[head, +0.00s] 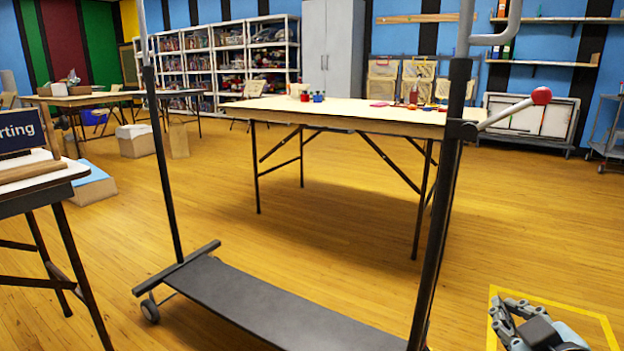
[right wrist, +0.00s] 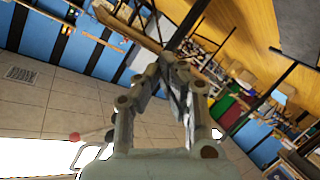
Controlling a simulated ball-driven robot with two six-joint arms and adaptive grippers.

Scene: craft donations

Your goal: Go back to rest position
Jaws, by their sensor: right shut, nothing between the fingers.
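My right gripper (head: 508,318) shows at the bottom right of the head view, low over the wooden floor near a yellow floor marking. It is apart from the cart and the tables. In the right wrist view its fingers (right wrist: 172,62) come together at the tips, with nothing held between them. My left gripper is not in either view.
A wheeled rack with a dark base shelf (head: 285,310) and upright posts stands close in front, a red-knobbed lever (head: 541,96) on its right post. A folding table (head: 340,112) with small items is behind it. Another table (head: 40,178) edges in at left. Floor (head: 540,220) is clear at right.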

